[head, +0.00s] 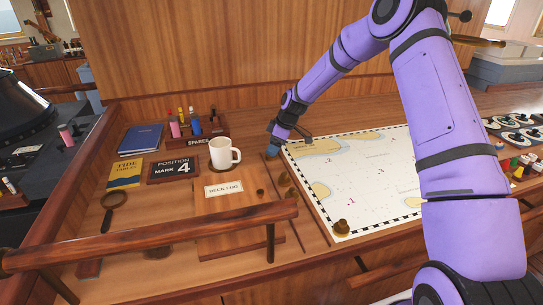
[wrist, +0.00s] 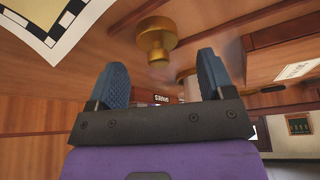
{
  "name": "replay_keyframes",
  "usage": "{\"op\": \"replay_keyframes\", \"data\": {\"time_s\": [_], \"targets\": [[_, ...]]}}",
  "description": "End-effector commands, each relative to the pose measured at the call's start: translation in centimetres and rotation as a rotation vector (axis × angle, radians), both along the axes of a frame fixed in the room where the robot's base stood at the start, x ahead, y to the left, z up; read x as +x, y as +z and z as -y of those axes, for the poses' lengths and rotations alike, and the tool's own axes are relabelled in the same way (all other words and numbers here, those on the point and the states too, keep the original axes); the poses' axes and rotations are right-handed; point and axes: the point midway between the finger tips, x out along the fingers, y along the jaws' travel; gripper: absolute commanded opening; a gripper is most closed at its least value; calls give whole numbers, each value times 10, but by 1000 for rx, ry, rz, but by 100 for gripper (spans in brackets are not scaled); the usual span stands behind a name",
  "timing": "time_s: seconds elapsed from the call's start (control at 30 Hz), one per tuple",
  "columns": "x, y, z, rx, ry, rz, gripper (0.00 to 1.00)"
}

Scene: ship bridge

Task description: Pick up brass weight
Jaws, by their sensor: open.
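In the wrist view a brass weight (wrist: 156,38), a round disc with a short knob, is on the wooden desk just off the chart's corner. It lies ahead of my gripper (wrist: 160,65), between the lines of its two blue fingers. The fingers are spread, with nothing gripped. In the head view my gripper (head: 273,153) is low over the desk at the chart's left edge. A brass weight (head: 284,180) shows there, just in front of the gripper. Another brass weight (head: 341,228) sits on the chart's near left corner.
The chart (head: 350,175) covers the desk's middle. A wooden rail (head: 150,240) runs along the front edge.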

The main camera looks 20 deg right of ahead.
Motion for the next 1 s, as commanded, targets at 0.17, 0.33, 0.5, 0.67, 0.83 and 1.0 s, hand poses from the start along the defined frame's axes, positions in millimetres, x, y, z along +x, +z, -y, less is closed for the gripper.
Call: {"op": "replay_keyframes", "data": {"time_s": [0.17, 0.33, 0.5, 0.67, 0.83, 1.0], "targets": [[4, -23, -8, 1, 2, -1, 75], [5, -27, -9, 0, 0, 1, 75], [5, -27, -9, 0, 0, 1, 59], [5, -27, -9, 0, 0, 1, 22], [5, -27, -9, -1, -1, 2, 15], [5, -25, -9, -1, -1, 2, 15]]}}
